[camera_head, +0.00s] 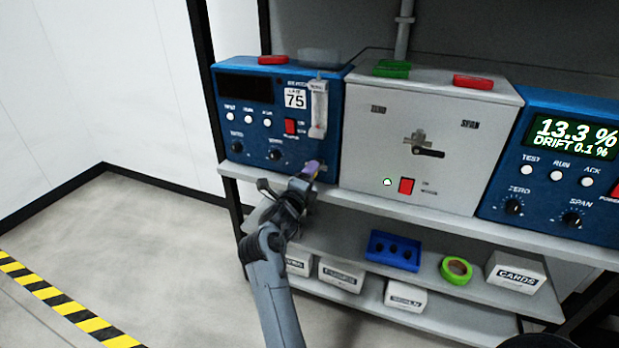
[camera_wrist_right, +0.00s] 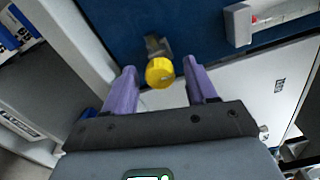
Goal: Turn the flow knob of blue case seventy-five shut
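Blue case seventy-five (camera_head: 262,130) stands at the left end of the shelf, with a "75" label and a clear upright flow tube (camera_head: 318,108) on its right side. In the right wrist view, a round yellow knob (camera_wrist_right: 160,72) on a short metal stem sticks out of the blue panel (camera_wrist_right: 120,30). My right gripper (camera_head: 311,168) is at the case's lower right corner, largely covering the knob in the head view. Its purple fingers are open, one on each side of the knob, with gaps visible on both sides. My left gripper is not in view.
A grey case (camera_head: 425,120) stands close on the right, with another blue case (camera_head: 548,165) beyond it. The shelf edge (camera_head: 400,215) runs just below. The lower shelf holds a blue tray (camera_head: 393,250), green tape (camera_head: 456,270) and white boxes.

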